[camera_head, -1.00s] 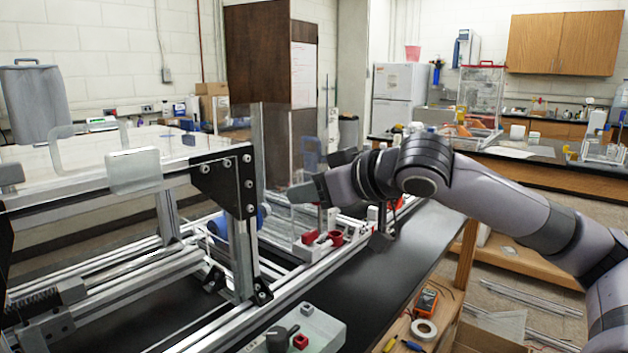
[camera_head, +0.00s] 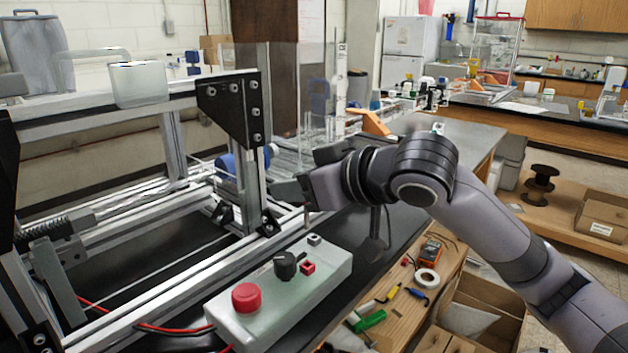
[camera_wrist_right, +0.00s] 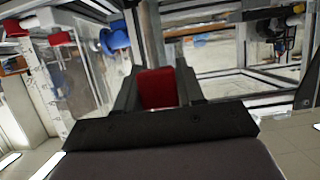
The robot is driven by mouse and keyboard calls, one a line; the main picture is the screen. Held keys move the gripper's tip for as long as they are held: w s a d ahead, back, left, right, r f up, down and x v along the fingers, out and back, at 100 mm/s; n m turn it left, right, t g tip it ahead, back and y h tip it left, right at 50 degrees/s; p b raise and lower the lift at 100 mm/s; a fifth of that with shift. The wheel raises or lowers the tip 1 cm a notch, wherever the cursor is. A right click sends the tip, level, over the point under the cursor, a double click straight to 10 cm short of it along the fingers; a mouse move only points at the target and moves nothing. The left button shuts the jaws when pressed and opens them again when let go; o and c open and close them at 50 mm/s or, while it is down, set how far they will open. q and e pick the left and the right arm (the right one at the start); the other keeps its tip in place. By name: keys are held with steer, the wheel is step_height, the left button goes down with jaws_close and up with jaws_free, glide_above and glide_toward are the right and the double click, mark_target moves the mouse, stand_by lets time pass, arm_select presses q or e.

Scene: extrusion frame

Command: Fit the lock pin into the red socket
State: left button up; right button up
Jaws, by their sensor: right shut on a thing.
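The red socket (camera_head: 307,268) is a small square block with a dark opening on top of the pale control box (camera_head: 285,300). My right gripper (camera_head: 292,196) is above and behind the box, to the upper left of the socket and apart from it. In the right wrist view a red piece (camera_wrist_right: 157,88), apparently the lock pin's head, sits between the gripper's two dark fingers, which are shut on it. In the head view the gripper and wrist mostly hide the pin; only a thin piece shows under the fingers. My left gripper is not in view.
The box also carries a red push button (camera_head: 246,297), a black knob (camera_head: 288,265) and a grey square socket (camera_head: 314,239). The upright extrusion post with a black corner plate (camera_head: 233,105) stands close left of the gripper. Tools and tape (camera_head: 427,280) lie on the lower shelf.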

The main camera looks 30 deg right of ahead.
step_height(320, 180, down, 4)
steer(key=shift+r+b, duration=0.15)
steer(key=shift+b, duration=0.7)
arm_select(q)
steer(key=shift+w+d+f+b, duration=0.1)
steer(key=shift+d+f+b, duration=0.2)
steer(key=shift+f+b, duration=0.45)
arm_select(e)
steer(key=shift+f, duration=1.05)
arm_select(q)
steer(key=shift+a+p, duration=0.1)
steer(key=shift+p, duration=0.2)
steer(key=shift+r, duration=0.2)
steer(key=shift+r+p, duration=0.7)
steer(key=shift+p, duration=0.25)
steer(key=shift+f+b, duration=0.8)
arm_select(e)
steer(key=shift+f, duration=1.25)
